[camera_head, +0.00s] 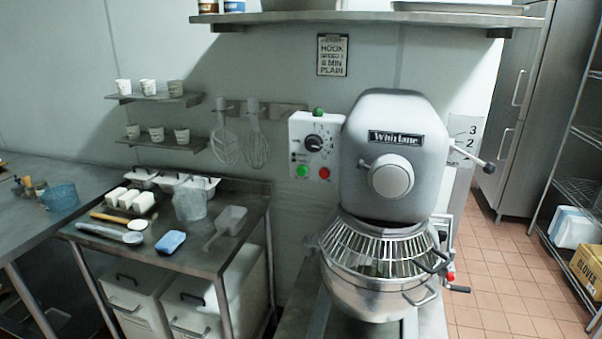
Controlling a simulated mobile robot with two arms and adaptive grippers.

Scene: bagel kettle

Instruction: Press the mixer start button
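The mixer (396,150) is a large grey machine with a "Whitlane" label, standing right of centre. Its steel bowl (372,295) sits below under a wire guard (375,250). A white control panel (316,150) is at the mixer's left side. It has a black dial (313,143), a green button (302,171) at lower left, a red button (325,173) at lower right, and a green knob (318,112) on top. Neither of my grippers shows in the head view.
A steel table (215,259) left of the mixer holds a scoop (226,226), a blue sponge (170,241), a clear container and white tubs. Whisks (257,150) hang on the wall. A shelf (380,18) spans above the mixer. Tiled floor (490,270) is open at right.

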